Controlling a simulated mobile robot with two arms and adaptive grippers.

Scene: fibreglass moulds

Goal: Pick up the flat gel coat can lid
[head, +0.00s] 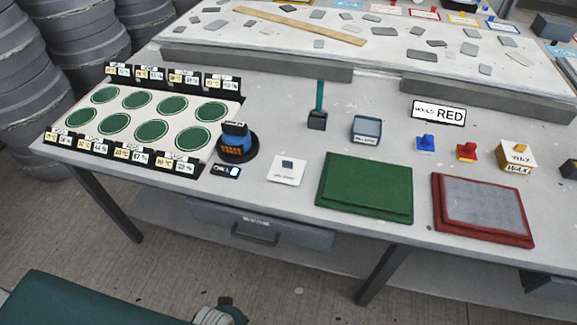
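I cannot pick out with certainty a flat gel coat can lid. Several flat green discs (151,131) lie in two rows on a pale board at the table's left, and their lettering is too small to read. A round black plate (249,155) lies to the right of the board, under a blue and black device (236,136). I see no gripper fingers. A grey and dark teal part shows at the bottom edge, cut off, and I cannot tell what it is.
Small label stands edge the pale board (60,142). A white card (287,169), a green mould (365,186) and a red-framed grey mould (483,209) lie along the front. A teal upright post (320,95) stands behind. Bare tabletop lies around the card.

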